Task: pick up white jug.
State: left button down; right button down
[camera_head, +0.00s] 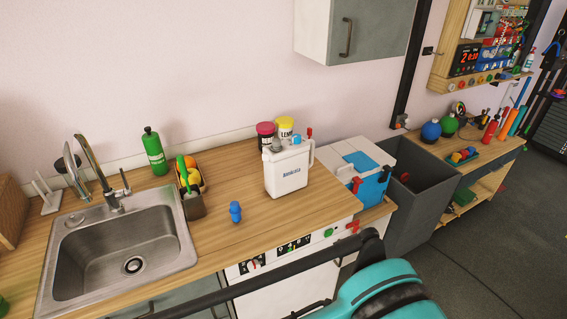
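The white jug (287,172) stands upright on the wooden counter, right of the sink. It has dark lettering on its front, a handle at its right side and small coloured parts on top. Part of my teal and black arm shows at the bottom right, below and in front of the jug. No gripper fingers show, so neither gripper is in view. Nothing of mine touches the jug.
A pink-lidded jar (265,132) and a yellow jar (285,126) stand close behind the jug. A blue object (235,212) stands to its left. The sink (122,247) and green bottle (154,151) are farther left. A blue-and-white box (357,168) is right.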

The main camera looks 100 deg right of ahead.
aim_at(286, 170)
jog(key=z, duration=0.9)
jog(key=l+z, duration=0.1)
jog(key=z, duration=2.15)
jog(key=i+z, duration=0.1)
jog(key=z, duration=0.35)
jog(key=i+l+u, duration=0.25)
jog(key=l, duration=0.2)
